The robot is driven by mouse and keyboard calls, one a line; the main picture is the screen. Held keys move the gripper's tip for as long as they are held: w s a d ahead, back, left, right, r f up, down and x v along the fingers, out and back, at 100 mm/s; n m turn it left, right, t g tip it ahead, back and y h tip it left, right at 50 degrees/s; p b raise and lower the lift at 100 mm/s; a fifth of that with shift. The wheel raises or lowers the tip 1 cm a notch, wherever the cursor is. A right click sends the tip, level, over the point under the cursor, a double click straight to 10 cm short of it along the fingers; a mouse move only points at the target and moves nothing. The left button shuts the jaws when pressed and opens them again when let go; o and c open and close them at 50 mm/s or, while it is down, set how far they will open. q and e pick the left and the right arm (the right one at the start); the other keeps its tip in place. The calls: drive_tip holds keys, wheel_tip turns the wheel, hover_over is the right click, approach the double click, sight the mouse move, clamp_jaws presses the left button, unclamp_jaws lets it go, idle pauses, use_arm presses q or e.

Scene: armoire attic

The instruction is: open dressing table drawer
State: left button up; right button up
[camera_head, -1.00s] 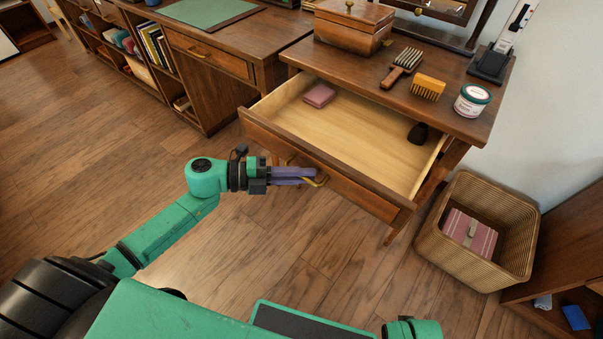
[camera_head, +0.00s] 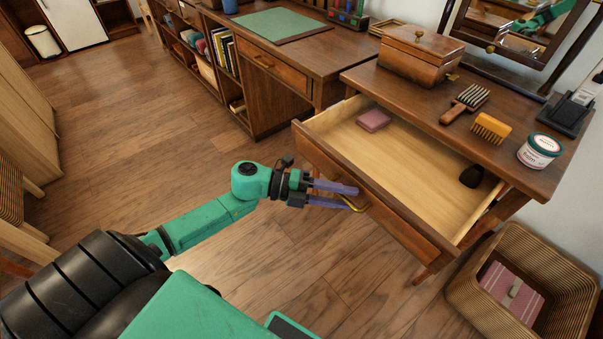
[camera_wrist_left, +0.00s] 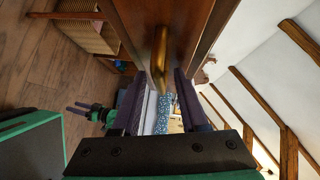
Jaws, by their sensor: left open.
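The dressing table (camera_head: 555,178) stands at the right with its drawer (camera_head: 380,199) pulled well out. A pink box (camera_head: 374,121) and a dark object (camera_head: 472,176) lie in the drawer. A brass handle (camera_head: 351,204) is on the drawer front; in the left wrist view the handle (camera_wrist_left: 159,55) shows beyond the fingers. My left gripper (camera_head: 357,198) is open, with its purple fingers at the handle. I cannot tell whether they touch it.
A wooden box (camera_head: 420,56), a dark-handled brush (camera_head: 465,104), a comb (camera_head: 491,128) and a jar (camera_head: 540,150) stand on the tabletop. A wicker basket (camera_head: 462,290) stands on the floor at the right. The floor left of the drawer is clear.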

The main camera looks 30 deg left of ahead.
use_arm(q)
drive_tip(key=p+v, duration=0.1)
drive_tip(key=v, duration=1.3)
use_arm(e)
drive_tip(key=shift+s+d+f, duration=0.25)
drive_tip(key=shift+s+f, duration=0.45)
drive_tip(key=shift+s, duration=0.2)
use_arm(q)
drive_tip(key=shift+a, duration=0.15)
